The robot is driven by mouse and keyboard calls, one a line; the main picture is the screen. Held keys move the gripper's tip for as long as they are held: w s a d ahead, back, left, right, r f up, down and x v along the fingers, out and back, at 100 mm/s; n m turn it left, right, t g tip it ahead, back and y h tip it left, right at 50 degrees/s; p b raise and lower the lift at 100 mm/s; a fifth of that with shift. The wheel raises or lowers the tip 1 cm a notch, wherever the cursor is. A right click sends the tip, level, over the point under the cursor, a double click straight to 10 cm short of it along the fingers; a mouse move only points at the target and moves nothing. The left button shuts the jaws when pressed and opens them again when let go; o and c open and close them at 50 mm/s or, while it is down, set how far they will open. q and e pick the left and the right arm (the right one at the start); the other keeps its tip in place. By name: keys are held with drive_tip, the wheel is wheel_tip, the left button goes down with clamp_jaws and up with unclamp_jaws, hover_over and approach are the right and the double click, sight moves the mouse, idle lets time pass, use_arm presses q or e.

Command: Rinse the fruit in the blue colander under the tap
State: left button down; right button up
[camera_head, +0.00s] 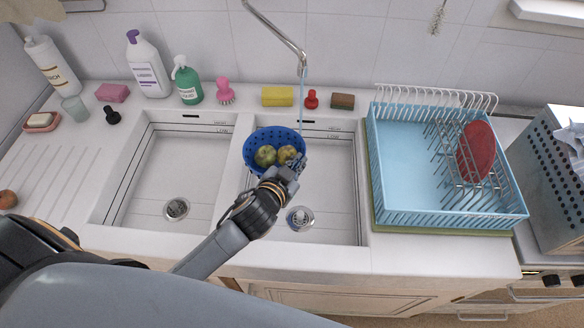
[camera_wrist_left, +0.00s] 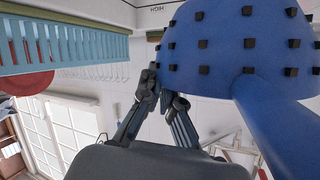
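The blue colander (camera_head: 259,138) is above the sink, near the divider between the two basins. Several yellow-green fruits (camera_head: 265,156) lie in it. The tap (camera_head: 283,35) is running, and a thin water stream (camera_head: 303,95) comes down at the colander's right rim. Where it lands is unclear. My left gripper (camera_head: 294,166) is at the colander's near right rim and appears closed on it. In the left wrist view the colander (camera_wrist_left: 215,55) fills the upper right, its handle (camera_wrist_left: 285,125) running past the fingers (camera_wrist_left: 167,92). My right gripper is not in view.
A light-blue dish rack (camera_head: 400,165) with a red plate (camera_head: 475,152) stands right of the sink. The left basin (camera_head: 165,165) is empty.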

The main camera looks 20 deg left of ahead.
use_arm(q)
drive_tip(key=w+d+f+b, duration=0.2)
drive_tip(key=w+d+b, duration=0.1)
drive_tip(key=w, duration=0.7)
drive_tip(key=shift+w+d+b, duration=0.2)
drive_tip(key=shift+w+b, duration=0.15)
drive_tip(key=shift+b, duration=0.05)
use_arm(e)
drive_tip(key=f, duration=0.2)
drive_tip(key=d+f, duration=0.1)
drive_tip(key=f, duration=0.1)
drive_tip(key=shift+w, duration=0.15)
use_arm(q)
drive_tip(key=shift+d, duration=0.15)
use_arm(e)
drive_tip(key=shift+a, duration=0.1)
